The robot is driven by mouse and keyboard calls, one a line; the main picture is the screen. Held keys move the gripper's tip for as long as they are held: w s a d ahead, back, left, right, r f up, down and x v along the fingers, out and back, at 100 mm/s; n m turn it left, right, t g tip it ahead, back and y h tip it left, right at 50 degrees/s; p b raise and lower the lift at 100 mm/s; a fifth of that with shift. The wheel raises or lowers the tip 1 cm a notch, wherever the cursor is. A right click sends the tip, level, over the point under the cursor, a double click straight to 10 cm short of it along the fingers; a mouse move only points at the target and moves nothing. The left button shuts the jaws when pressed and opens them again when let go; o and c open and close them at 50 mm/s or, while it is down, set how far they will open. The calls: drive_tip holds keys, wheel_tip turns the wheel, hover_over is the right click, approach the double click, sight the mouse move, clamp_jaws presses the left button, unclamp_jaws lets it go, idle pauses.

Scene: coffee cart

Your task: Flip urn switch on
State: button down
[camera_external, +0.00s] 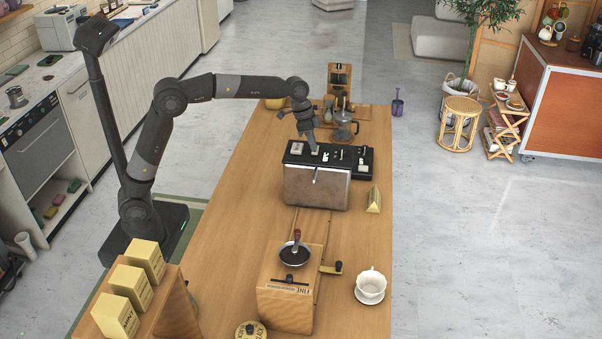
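A box-shaped unit (317,187) with a worn brown-grey front stands on the wooden counter. Its black top panel (350,172) carries several small pale switches or levers, including one at the left (296,148) and one at the right (361,161). No label marks which one is the urn switch, and their positions are too small to read. My gripper (314,151) points down over the left half of the panel, at or just above its surface. Whether it touches a switch, and whether its fingers are open, cannot be told.
A glass carafe (343,130) and a wooden stand (339,78) are behind the unit. A small gold wedge (374,200) sits at its right. A wooden grinder box (288,290) and a white cup (371,281) are nearer. Bare counter (225,215) lies to the left.

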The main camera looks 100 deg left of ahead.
drive_tip(key=a+v, duration=0.1)
drive_tip(key=v, duration=1.2)
drive_tip(key=shift+w+r, duration=0.3)
drive_tip(key=shift+r, duration=0.15)
drive_tip(key=shift+d, duration=0.1)
drive_tip(key=s+d+t, duration=0.1)
drive_tip(key=s+d, duration=0.5)
drive_tip(key=d, duration=0.3)
drive_tip(key=s+d, duration=0.7)
drive_tip(key=d, duration=0.2)
drive_tip(key=s+d+f, duration=0.5)
drive_tip(key=s+f, duration=0.2)
drive_tip(key=s, duration=0.2)
drive_tip(key=s+d+f+t, duration=0.1)
drive_tip(key=s+d+f, duration=0.4)
drive_tip(key=s+f, duration=0.3)
drive_tip(key=shift+s+y, duration=0.3)
drive_tip(key=shift+s, duration=0.5)
drive_tip(key=shift+f, duration=0.1)
